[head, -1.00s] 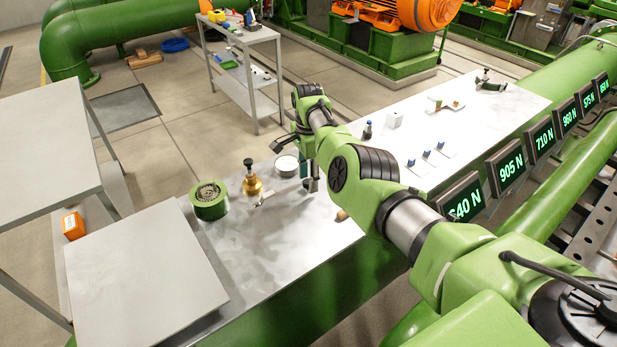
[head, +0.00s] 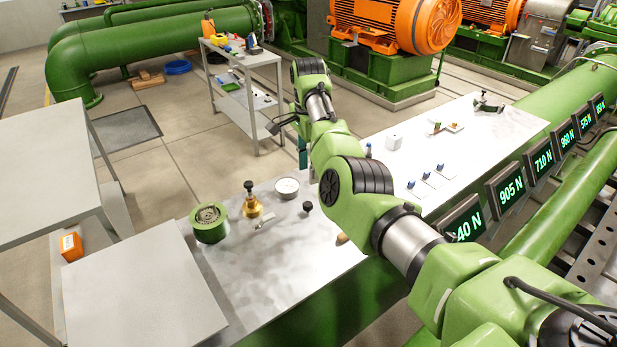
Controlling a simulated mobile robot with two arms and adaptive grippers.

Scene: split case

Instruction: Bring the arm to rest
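My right arm comes in from the lower right and reaches over the steel bench (head: 290,290). My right gripper (head: 302,153) hangs below the wrist, above the bench's far edge. A white round gauge (head: 287,187), a brass fitting with a black knob (head: 251,207) and a green round part (head: 210,223) stand to the left. My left gripper is not in view.
Small blue-topped pieces (head: 426,175) and a white block (head: 394,142) are on the bench to the right of my arm. Lit force displays (head: 507,189) line the right side. A grey cart (head: 245,60) stands behind. Grey tables are at the left.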

